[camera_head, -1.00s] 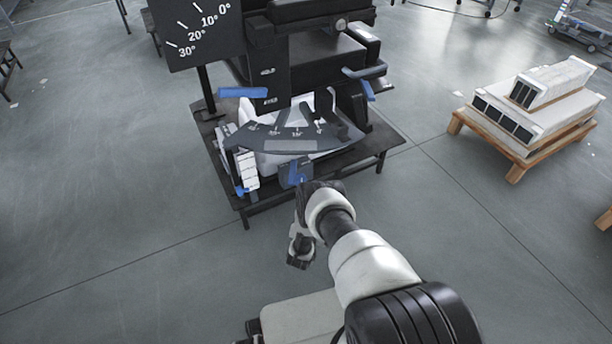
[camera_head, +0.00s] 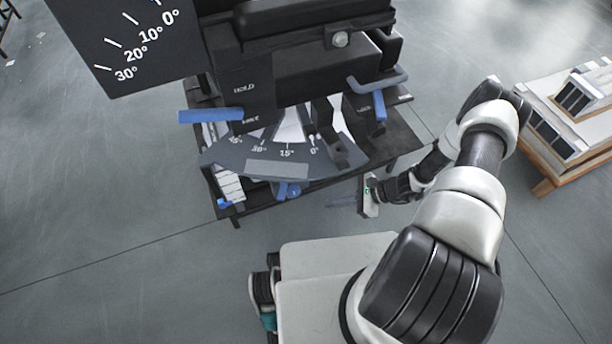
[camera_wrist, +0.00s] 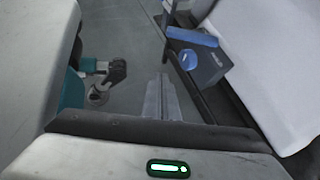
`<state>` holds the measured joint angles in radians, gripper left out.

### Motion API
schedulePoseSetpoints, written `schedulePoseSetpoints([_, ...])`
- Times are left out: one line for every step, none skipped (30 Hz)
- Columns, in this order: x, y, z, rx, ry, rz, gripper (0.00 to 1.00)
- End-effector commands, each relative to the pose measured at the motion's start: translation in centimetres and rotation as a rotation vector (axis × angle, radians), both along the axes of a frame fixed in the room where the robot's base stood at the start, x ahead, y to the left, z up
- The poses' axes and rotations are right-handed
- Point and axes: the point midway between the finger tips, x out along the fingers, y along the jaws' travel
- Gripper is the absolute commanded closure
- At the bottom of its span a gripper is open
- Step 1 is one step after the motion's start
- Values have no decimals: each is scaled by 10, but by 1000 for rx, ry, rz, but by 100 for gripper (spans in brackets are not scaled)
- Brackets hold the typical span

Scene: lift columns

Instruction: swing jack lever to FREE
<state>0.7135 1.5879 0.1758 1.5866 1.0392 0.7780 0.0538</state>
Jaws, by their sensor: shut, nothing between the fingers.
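A blue lever (camera_head: 210,115) sticks out level to the left of the black column (camera_head: 240,75). Two small white labels are on that column; the upper reads HOLD, and the lower, near the lever, is too small to read surely. My gripper (camera_head: 345,200) is in front of the stand's right part, low, well to the right of this lever and touching nothing. In the wrist view its thin fingers (camera_wrist: 162,98) are together and empty. That view also shows a dark blue box (camera_wrist: 208,66) with a lighter blue bar (camera_wrist: 192,37), beyond the fingers to the right.
A grey angle scale (camera_head: 280,160) fans across the stand's front. A blue handle (camera_head: 378,95) projects at the right. A black degree board (camera_head: 130,45) rises at the upper left. A wooden pallet (camera_head: 545,165) with white boxes is at the right.

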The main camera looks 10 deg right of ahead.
Motion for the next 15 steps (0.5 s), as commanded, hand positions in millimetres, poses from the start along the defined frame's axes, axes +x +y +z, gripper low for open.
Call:
schedulePoseSetpoints([2,0,13,42,-2,-24,100])
schedulePoseSetpoints([3,1,18,62,-3,-35,100])
schedulePoseSetpoints([4,2,23,82,-5,-44,100])
schedulePoseSetpoints([4,3,26,93,-6,-48,100])
schedulePoseSetpoints([5,4,27,100,-7,-51,100])
schedulePoseSetpoints([6,6,27,105,-7,-53,100])
schedulePoseSetpoints([6,8,25,106,-7,-53,100])
schedulePoseSetpoints([7,11,24,107,-7,-53,100])
schedulePoseSetpoints([8,15,21,107,-7,-52,100])
schedulePoseSetpoints([9,19,18,106,-7,-52,100])
schedulePoseSetpoints([10,23,15,105,-6,-51,100])
schedulePoseSetpoints([11,30,10,105,-6,-50,100])
schedulePoseSetpoints([13,36,7,106,-6,-50,100])
schedulePoseSetpoints([15,41,4,106,-6,-50,100])
schedulePoseSetpoints([16,48,-1,104,-5,-49,100])
